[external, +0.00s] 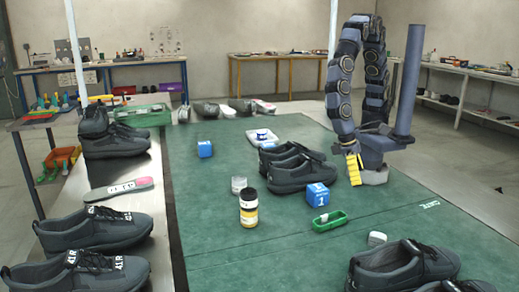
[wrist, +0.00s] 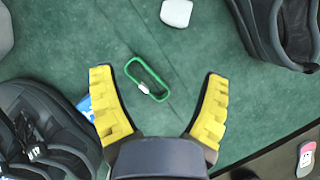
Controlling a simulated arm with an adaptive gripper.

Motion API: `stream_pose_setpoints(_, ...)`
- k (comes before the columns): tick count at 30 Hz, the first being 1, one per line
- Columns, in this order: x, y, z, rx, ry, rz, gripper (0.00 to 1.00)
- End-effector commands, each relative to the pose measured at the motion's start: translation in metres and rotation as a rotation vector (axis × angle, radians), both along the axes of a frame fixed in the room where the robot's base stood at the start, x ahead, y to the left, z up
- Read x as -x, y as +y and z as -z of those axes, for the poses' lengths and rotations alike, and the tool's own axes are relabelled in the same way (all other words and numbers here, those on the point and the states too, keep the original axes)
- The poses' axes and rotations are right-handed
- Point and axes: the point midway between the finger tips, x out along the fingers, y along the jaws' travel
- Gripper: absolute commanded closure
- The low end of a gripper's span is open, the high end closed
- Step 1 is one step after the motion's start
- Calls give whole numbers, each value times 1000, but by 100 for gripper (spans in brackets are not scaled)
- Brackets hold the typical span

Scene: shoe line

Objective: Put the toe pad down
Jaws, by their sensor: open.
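My gripper (external: 354,167) is open and empty above the green mat. In the wrist view its yellow fingers (wrist: 160,74) are spread wide. A small green tray (wrist: 135,64) appears between and beyond them, apart from both; it is also in the external view (external: 318,227). A small white piece (wrist: 144,88) lies at the tray's side; I cannot tell if this is the toe pad. A larger rounded white pad (wrist: 176,12) lies on the mat beyond the tray, also in the external view (external: 377,238). It may be the toe pad.
Dark shoes (external: 295,168) stand beside a blue cube (external: 318,195) near my gripper. More shoes (external: 405,268) are at the front right. Jars (external: 248,208) stand left of the cube. The mat (external: 205,215) has free room at the left.

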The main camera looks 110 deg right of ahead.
Motion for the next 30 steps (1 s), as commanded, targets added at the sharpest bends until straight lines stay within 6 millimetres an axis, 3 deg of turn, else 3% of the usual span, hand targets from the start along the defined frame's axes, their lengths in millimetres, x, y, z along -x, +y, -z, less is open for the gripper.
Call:
stream_pose_setpoints(3, -1, -51, -45, -20, -67, -106, 24)
stream_pose_setpoints(9, 28, -138, -101, -12, -151, -306, 24)
stream_pose_setpoints(15, 82, -213, -134, 32, -201, -491, 24)
stream_pose_setpoints(18, 107, -240, -144, 67, -221, -565, 24)
stream_pose_setpoints(24, 141, -268, -149, 103, -214, -646, 24)
stream_pose_setpoints(30, 146, -272, -149, 108, -212, -662, 24)
